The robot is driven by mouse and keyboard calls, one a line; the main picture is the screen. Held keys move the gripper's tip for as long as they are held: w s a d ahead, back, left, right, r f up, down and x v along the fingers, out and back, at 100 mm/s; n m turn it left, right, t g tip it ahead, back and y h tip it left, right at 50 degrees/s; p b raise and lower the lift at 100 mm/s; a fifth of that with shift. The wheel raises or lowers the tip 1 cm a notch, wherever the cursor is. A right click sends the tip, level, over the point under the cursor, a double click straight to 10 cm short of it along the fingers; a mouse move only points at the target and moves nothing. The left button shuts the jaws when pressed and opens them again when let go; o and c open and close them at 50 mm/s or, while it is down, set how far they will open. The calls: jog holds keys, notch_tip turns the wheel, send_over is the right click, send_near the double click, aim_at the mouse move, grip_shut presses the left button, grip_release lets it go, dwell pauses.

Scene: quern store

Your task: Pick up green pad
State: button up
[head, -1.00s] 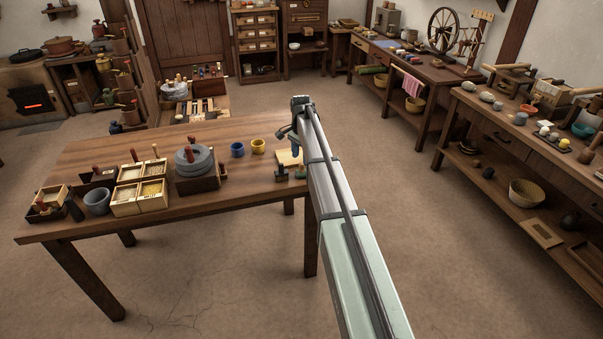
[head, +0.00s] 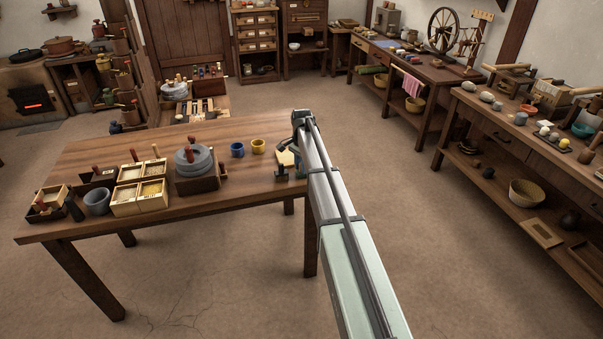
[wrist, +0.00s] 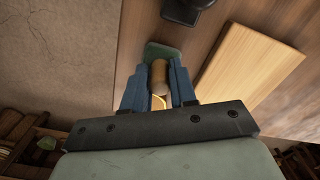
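The green pad (wrist: 165,49) lies on the wooden table, near its edge, in the wrist view. A brown cylindrical handle (wrist: 159,76) stands up from it toward the camera. My gripper (wrist: 157,72) has its two blue fingers on either side of this handle. The fingers look open, with a narrow gap left of the handle; contact on the right side is unclear.
A pale wooden board (wrist: 250,65) lies right of the pad. A dark object (wrist: 187,8) stands beyond it. On the table (head: 110,153) are a quern (head: 195,160), blue cup (head: 237,149), yellow cup (head: 258,146) and several boxes. The table's edge is close to the pad.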

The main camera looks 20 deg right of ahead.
grip_shut()
jog(key=shift+r, duration=0.1)
notch_tip(320, 180, up, 10)
jog(key=shift+f, duration=0.1)
dwell(0.4)
jog(key=shift+c, duration=1.1)
grip_release()
grip_shut()
jog(key=d+f, duration=0.1)
jog(key=d, duration=0.7)
jog(key=shift+a+f, duration=0.2)
jog(key=shift+f, duration=2.9)
